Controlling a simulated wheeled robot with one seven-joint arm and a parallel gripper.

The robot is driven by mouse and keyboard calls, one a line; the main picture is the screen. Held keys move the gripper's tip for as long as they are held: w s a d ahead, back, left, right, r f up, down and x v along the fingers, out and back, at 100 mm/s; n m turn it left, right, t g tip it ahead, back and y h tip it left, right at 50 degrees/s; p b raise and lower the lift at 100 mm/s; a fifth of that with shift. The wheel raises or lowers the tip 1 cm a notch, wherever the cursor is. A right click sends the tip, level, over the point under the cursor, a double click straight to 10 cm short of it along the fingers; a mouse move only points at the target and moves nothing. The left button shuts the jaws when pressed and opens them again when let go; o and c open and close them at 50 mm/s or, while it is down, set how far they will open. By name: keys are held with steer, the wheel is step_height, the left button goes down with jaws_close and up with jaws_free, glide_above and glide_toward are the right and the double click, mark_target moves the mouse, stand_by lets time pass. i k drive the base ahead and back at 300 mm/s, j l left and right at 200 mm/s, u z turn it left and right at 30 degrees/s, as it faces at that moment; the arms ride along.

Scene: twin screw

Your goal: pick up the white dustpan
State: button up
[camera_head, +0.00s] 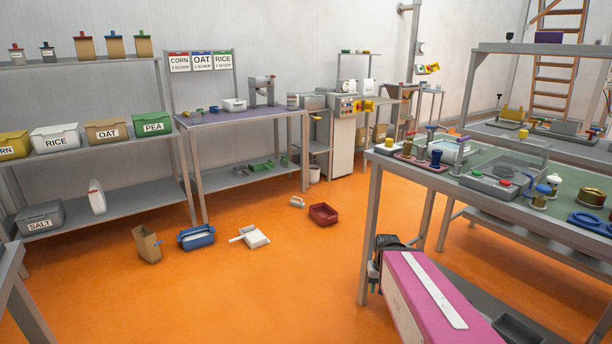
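The white dustpan (254,237) lies on the orange floor left of the picture's middle. It looks like a shallow pan with a short handle pointing left. It lies apart from the blue tub (197,239) to its left and the dark red bin (323,214) to its right. Nothing covers it.
A brown open box (147,244) stands left of the blue tub. A small white container (297,202) lies behind the dustpan. A purple-topped bench (240,117) stands behind. The floor in front is clear.

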mark_target(254, 238)
steer(key=i+j, duration=0.25)
steer(key=i+j+z, duration=0.1)
steer(key=i+j, duration=0.2)
steer(key=j, duration=0.2)
steer(key=i+j, duration=0.5)
steer(key=j, duration=0.25)
steer(key=i+j+z, duration=0.1)
steer(key=i+j, duration=0.15)
steer(key=j, duration=0.15)
steer(key=i+j, duration=0.15)
steer(key=j, duration=0.55)
steer(key=i+j+z, duration=0.1)
steer(key=j, duration=0.55)
steer(key=i+j+z, duration=0.1)
steer(key=j, duration=0.6)
steer(key=i+j, duration=0.15)
steer(key=j, duration=0.55)
steer(key=i+j+z, duration=0.1)
steer(key=j, duration=0.6)
